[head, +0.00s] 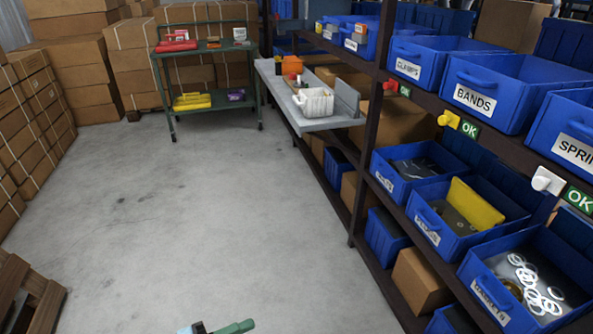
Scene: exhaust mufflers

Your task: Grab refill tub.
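No label in view reads "refill tub", so I cannot tell for sure which container it is. An orange container (291,65) stands further back on the same ledge. Several blue labelled bins, one reading BANDS (480,101), fill the rack on the right. Neither gripper shows clearly. A small green and dark piece (234,327) is cut off at the bottom edge, and I cannot tell what it is.
A dark rack post (368,130) stands beside the ledge. A green cart (207,48) with red, yellow and purple items is at the back. Cardboard boxes (77,60) line the left and back. A wooden pallet (35,290) is lower left. The concrete floor between is clear.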

